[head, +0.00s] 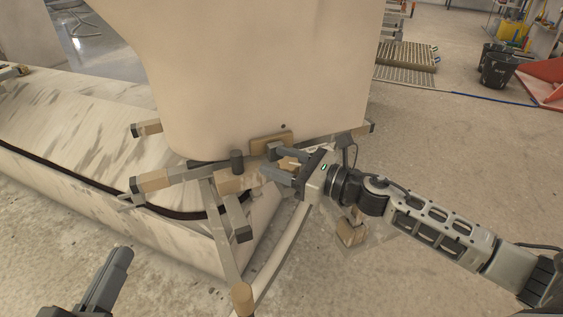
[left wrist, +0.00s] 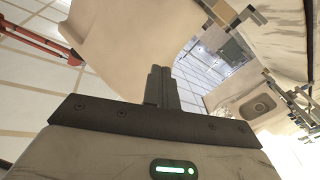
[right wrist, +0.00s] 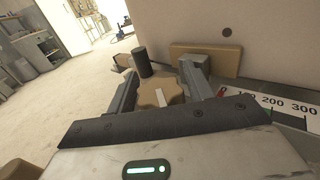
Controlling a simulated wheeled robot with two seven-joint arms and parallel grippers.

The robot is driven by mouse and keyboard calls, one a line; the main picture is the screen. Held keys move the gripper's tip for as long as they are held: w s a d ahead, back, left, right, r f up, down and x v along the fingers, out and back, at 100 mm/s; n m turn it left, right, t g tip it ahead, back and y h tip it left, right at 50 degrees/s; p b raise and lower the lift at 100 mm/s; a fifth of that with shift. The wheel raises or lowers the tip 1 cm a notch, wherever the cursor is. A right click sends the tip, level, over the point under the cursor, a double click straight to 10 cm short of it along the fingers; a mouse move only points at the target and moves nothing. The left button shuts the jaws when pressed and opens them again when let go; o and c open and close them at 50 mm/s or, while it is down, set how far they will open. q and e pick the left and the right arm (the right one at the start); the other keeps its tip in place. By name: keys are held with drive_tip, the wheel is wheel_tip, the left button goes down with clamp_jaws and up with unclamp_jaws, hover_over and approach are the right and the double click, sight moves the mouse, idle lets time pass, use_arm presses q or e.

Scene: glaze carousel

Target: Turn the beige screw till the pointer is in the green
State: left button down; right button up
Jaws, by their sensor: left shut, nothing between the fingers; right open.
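The beige screw (right wrist: 160,92) is a lobed knob with a white mark on top. In the right wrist view it sits between the fingers of my right gripper (right wrist: 163,75), which is open around it. In the head view my right gripper (head: 274,162) reaches the screw (head: 289,163) from the right, partly covering it. A red pointer (right wrist: 222,91) stands near the low end of a white scale (right wrist: 275,103) with numbers up to 300. My left gripper (head: 120,262) is shut and empty at lower left, also in the left wrist view (left wrist: 161,75).
A dark upright peg (right wrist: 142,62) stands beside the screw, and a beige block (right wrist: 205,60) lies behind it. A large beige body (head: 260,70) rises just behind. Frame bars (head: 225,240) run below. Open floor (head: 460,150) lies right.

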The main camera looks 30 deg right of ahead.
drive_tip(key=c, duration=0.7)
use_arm(q)
drive_tip(key=shift+d+r, duration=0.1)
